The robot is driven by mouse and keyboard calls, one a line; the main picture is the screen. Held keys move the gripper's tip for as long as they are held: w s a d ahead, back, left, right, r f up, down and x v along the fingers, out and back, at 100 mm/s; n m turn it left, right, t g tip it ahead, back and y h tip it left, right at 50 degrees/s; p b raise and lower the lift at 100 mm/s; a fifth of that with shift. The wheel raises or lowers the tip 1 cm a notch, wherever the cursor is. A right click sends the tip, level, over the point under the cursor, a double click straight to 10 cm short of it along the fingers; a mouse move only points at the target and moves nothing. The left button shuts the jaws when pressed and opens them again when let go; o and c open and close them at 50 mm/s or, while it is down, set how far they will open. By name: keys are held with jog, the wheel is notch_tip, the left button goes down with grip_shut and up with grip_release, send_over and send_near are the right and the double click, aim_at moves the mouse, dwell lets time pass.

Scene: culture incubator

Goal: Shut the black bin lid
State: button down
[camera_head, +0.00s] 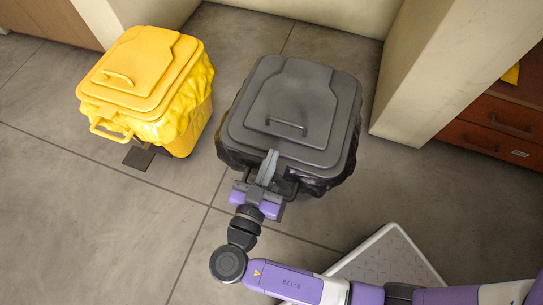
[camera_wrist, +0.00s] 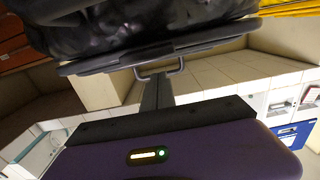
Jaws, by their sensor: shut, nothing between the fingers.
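The black bin (camera_head: 228,155) stands on the floor in the middle of the head view, with a dark bag around its rim. Its dark grey lid (camera_head: 310,95) lies flat over the top and looks down on the rim, with a raised handle in its middle. My gripper (camera_head: 271,155) is shut and empty, with its grey fingers at the lid's front edge; whether they touch it I cannot tell. In the wrist view, my shut fingers (camera_wrist: 157,88) reach toward the front loop handle (camera_wrist: 160,68) at the lid's edge, and the bag (camera_wrist: 130,28) fills the top.
A yellow bin (camera_head: 145,75) with its lid down stands to the left, its pedal toward the front. A pale wall (camera_head: 440,60) and brown drawers (camera_head: 495,125) are at the right. A white-edged platform (camera_head: 385,260) lies at the lower right. Floor at the lower left is clear.

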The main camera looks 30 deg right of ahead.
jog(key=shift+s+a+f+b, duration=0.15)
jog(key=shift+f+b, duration=0.9)
jog(key=shift+f, duration=0.85)
jog(key=r+p+v, duration=0.1)
jog(key=v, duration=0.6)
jog(key=shift+a+r+p, duration=0.25)
jog(key=shift+r+p, duration=0.05)
jog(key=shift+p, duration=0.1)
jog(key=shift+s, duration=0.1)
